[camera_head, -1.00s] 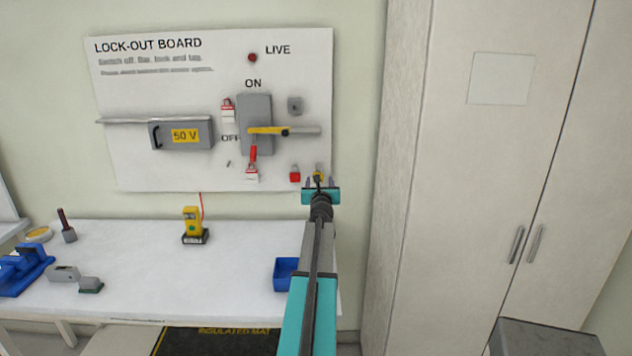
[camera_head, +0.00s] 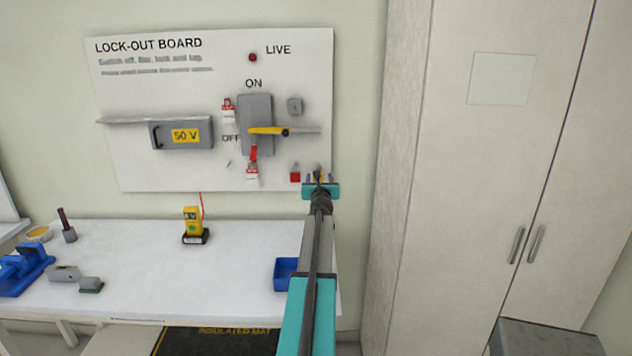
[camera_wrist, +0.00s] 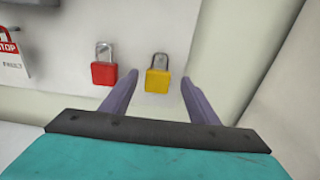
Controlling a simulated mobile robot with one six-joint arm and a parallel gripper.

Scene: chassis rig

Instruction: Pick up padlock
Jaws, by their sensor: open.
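Two padlocks hang low on the right side of the lock-out board. The red padlock (camera_wrist: 104,73) is left of my gripper's fingers in the wrist view, and it also shows in the head view (camera_head: 295,177). The yellow padlock (camera_wrist: 157,80) hangs beside it, ahead of the fingers and roughly between their tips. In the head view the yellow one is mostly hidden behind my gripper (camera_head: 320,180). My gripper (camera_wrist: 160,80) is open and empty, its two purple fingers spread. I cannot tell the exact distance from fingertips to padlock.
The lock-out board (camera_head: 150,75) carries a grey switch box (camera_head: 255,108) with a yellow lever and red tags. Below, a white bench (camera_head: 140,262) holds a yellow meter (camera_head: 194,225) and a blue bin (camera_head: 285,270). A tall cabinet (camera_head: 480,150) stands to the right.

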